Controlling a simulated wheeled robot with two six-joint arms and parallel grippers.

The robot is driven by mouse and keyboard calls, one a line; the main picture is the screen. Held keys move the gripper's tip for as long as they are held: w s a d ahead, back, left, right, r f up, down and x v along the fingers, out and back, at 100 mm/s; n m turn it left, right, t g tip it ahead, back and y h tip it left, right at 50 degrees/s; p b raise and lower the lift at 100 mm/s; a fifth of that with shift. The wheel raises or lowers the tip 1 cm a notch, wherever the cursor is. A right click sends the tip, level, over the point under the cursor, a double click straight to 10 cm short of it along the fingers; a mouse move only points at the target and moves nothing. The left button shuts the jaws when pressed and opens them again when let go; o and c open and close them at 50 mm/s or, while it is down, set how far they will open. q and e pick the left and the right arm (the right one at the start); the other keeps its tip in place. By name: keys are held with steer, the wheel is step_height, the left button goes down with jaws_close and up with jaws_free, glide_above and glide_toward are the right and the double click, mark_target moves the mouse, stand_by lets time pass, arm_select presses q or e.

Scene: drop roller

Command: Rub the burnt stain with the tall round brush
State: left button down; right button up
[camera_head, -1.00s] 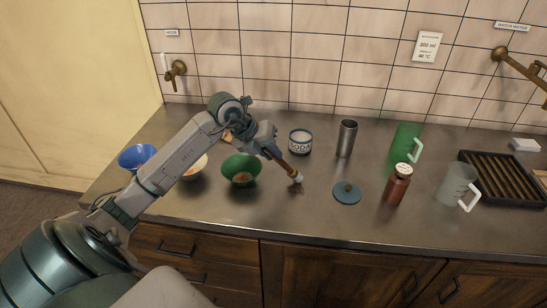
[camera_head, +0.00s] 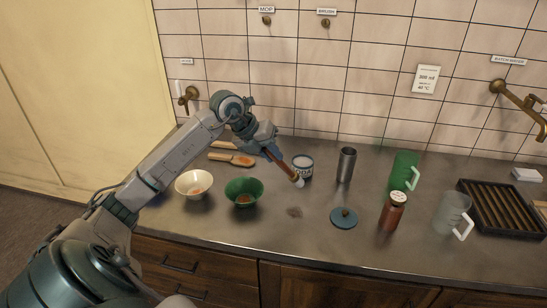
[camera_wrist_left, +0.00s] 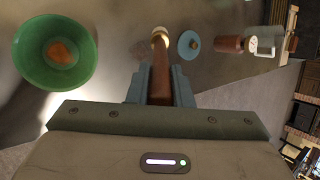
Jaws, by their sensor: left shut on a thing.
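My left gripper (camera_head: 268,150) is shut on the brown handle of a round brush (camera_head: 284,166). The burnt stain (camera_head: 294,212) is a small dark smudge on the steel counter. In the head view the brush tip shows above the stain, apart from it. My right gripper is not in view.
A green bowl (camera_head: 243,192) and a cream bowl (camera_head: 194,185) stand left of the stain. A blue lid (camera_head: 344,217) lies right of it.

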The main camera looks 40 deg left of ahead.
arm_select(q)
steer(key=shift+w+a+f, duration=0.1)
steer(key=shift+a+f, duration=0.1)
steer(key=shift+a, duration=0.05)
steer(key=shift+s+a+f+b, duration=0.1)
steer(key=shift+s+f+b, duration=0.15)
steer(key=shift+b, duration=0.3)
steer(key=shift+a, duration=0.1)
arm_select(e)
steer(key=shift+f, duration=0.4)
